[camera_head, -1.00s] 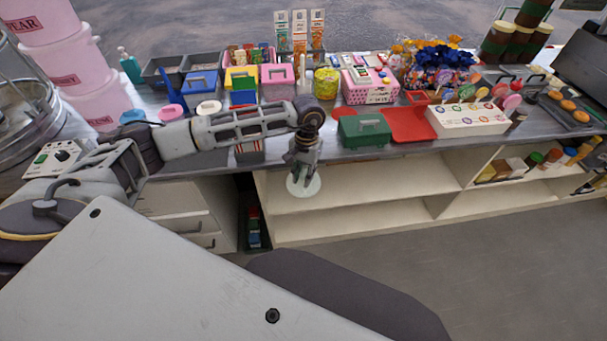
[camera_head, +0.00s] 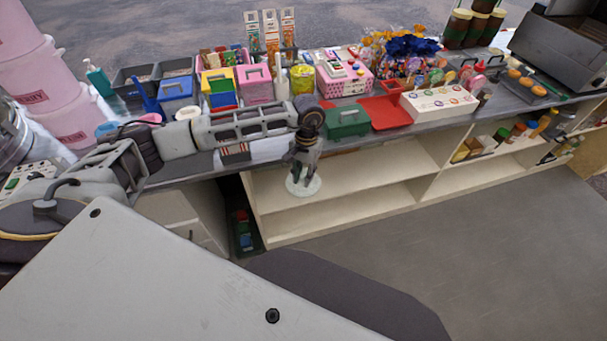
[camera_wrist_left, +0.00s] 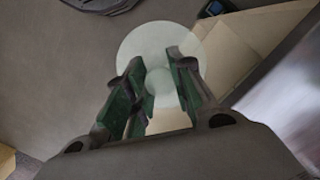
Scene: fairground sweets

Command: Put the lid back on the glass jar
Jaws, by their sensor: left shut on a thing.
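My left gripper (camera_head: 302,172) is shut on the lid (camera_head: 303,189), a pale, translucent round disc. It holds the lid in the air in front of the counter's open shelves. In the left wrist view the fingers (camera_wrist_left: 158,72) close around the knob at the middle of the lid (camera_wrist_left: 143,42). Several dark jars (camera_head: 456,27) with brown tops stand at the back right of the counter. I cannot tell which thing is the glass jar. My right gripper is not in view.
The counter (camera_head: 270,149) is crowded. A green box (camera_head: 347,122), a red tray (camera_head: 389,113), a white lollipop stand (camera_head: 438,104) and a pink dotted box (camera_head: 343,84) stand near the lid's side. The floor (camera_head: 450,235) before the shelves (camera_head: 350,180) is clear.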

